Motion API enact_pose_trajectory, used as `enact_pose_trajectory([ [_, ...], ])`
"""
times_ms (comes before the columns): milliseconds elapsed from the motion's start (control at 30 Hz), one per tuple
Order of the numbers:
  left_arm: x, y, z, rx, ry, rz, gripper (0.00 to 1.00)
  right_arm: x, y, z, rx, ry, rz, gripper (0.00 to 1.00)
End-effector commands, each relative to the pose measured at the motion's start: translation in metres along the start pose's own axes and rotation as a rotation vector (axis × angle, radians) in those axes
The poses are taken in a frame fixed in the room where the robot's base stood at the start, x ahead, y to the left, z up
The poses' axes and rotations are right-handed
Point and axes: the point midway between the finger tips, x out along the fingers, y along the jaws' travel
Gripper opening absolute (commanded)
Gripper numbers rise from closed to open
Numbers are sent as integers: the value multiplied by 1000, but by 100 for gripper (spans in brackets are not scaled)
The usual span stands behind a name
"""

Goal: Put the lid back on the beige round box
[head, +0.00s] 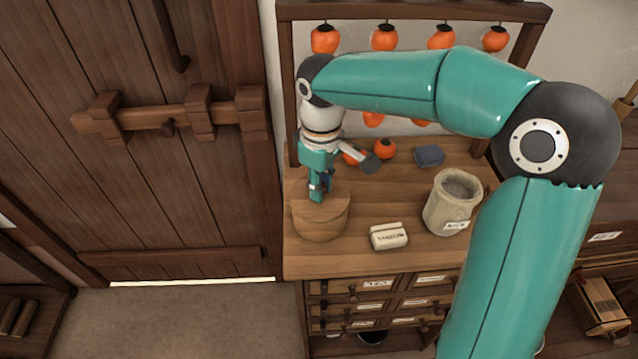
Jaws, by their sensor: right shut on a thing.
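The beige round box (320,228) stands upright at the left front of the wooden counter. Its round wooden lid (338,199) is at the top of the box, looking level and in line with it. I cannot tell whether it is fully seated. My right gripper (318,194) points down at the middle of the lid and is shut on it. The fingers hide the part of the lid they hold. My left gripper is not in view.
To the right on the counter (410,257) are a small white labelled block (388,236), a cloth sack (451,203) and a blue-grey block (429,156). Orange fruits (385,148) lie behind, and others hang from a wooden frame (415,11). A barred door (130,150) is left.

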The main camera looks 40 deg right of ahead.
Motion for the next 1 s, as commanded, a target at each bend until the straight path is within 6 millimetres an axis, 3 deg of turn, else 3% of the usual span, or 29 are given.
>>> enact_pose_trajectory([
  [400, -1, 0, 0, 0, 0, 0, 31, 0, 0, 0, 1, 0, 0, 0],
  [433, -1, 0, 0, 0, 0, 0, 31, 0, 0, 0, 1, 0, 0, 26],
  [567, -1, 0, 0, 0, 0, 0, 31, 0, 0, 0, 0, 0, 0, 48],
  [800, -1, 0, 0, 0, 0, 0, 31, 0, 0, 0, 0, 0, 0, 50],
  [933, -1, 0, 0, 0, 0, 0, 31, 0, 0, 0, 0, 0, 0, 72],
  [1000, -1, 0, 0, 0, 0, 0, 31, 0, 0, 0, 0, 0, 0, 75],
])
